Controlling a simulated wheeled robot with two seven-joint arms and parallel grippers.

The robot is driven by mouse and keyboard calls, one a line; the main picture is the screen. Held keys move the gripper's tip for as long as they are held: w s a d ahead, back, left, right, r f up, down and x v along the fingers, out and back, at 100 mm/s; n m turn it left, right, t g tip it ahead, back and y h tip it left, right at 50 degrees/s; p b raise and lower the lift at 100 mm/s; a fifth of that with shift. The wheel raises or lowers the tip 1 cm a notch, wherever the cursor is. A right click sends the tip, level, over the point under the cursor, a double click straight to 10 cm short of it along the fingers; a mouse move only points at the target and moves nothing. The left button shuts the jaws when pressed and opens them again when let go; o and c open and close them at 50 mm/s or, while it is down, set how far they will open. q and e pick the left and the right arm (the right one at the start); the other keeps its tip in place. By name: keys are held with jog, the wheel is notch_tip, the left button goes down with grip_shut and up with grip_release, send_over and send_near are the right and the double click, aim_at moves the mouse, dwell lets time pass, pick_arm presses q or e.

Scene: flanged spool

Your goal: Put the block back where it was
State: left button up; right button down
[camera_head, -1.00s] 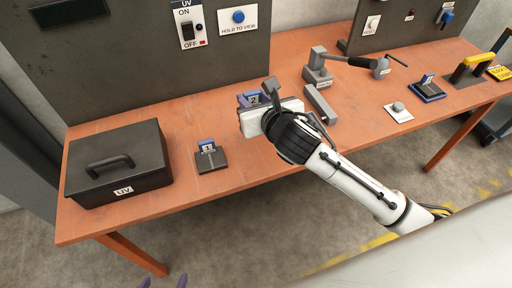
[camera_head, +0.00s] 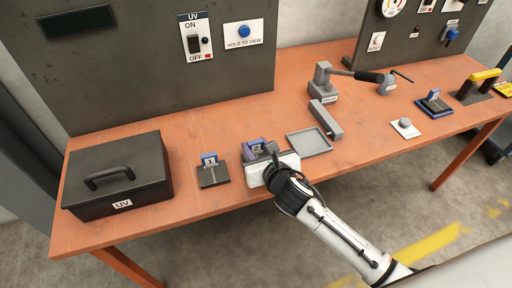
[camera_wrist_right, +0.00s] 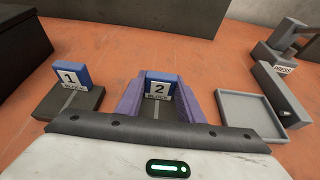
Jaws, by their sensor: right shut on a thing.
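The blue block with a white "2" label (camera_head: 257,148) is between the purple fingers of my right gripper (camera_head: 260,150), which is shut on it. In the right wrist view the block (camera_wrist_right: 159,88) stands upright between the fingertips (camera_wrist_right: 159,96). A dark stand (camera_wrist_right: 157,112) shows between the fingers, at or just under the block; I cannot tell whether they touch. Block 1 (camera_head: 209,159) stands on its own dark stand (camera_head: 213,178) to the left. My left gripper is not in view.
A black UV box (camera_head: 118,172) stands at the left. An empty grey tray (camera_head: 318,143) and a grey press (camera_head: 322,82) are right of the gripper. A dark panel (camera_head: 150,70) rises behind.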

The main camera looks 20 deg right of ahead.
jog(key=shift+r, duration=0.15)
jog(key=c, duration=1.2)
grip_release()
jog(key=shift+f, duration=0.25)
jog(key=shift+r, duration=0.25)
jog(key=p+v, duration=0.1)
jog(key=v, duration=1.1)
jog(key=shift+s+f, duration=0.1)
jog(key=shift+d, duration=0.1)
